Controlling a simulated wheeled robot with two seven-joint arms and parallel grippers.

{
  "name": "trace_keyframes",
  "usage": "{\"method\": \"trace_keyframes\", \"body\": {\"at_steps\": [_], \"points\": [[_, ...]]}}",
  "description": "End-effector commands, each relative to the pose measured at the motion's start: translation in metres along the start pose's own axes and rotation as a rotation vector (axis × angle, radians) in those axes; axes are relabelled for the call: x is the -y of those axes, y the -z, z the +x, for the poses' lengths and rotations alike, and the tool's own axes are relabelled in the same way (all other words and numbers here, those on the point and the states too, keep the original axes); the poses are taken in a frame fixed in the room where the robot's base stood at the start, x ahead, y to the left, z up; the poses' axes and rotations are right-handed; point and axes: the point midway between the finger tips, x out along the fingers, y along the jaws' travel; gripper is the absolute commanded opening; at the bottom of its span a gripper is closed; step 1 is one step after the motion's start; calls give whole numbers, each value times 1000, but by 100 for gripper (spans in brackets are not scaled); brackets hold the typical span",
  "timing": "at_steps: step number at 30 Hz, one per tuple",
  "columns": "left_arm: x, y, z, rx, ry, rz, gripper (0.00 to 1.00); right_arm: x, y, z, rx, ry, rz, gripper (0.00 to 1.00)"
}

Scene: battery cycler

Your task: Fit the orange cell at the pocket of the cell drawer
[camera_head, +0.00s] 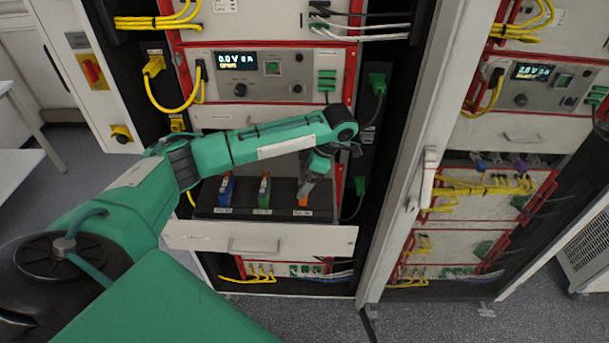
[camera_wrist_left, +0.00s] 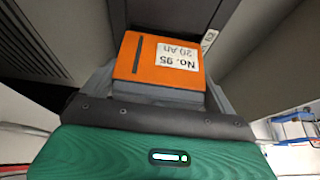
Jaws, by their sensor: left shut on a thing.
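The orange cell (camera_wrist_left: 140,62) fills the middle of the left wrist view, with a white label reading "No. 95 20 Ah". My left gripper (camera_head: 304,189) is shut on it, with grey fingers at the cell's sides. In the head view only a small orange part (camera_head: 303,201) shows below the fingers, at the right end of the open cell drawer (camera_head: 202,236). The cell's lower end and the pocket are hidden there, so I cannot tell how deep it sits. My right gripper is in neither view.
A blue cell (camera_head: 226,190) and a green cell (camera_head: 264,190) stand in the drawer to the left of my gripper. The cycler panel (camera_head: 285,75) with yellow cables is above. The rack's open door (camera_head: 412,170) is at the right.

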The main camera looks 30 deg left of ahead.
Motion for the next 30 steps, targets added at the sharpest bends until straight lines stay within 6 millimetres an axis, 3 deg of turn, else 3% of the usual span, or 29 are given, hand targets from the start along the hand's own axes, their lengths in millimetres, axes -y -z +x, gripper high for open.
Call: {"method": "trace_keyframes", "body": {"at_steps": [30], "points": [[0,-4,8,1,-1,-1,57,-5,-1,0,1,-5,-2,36]]}}
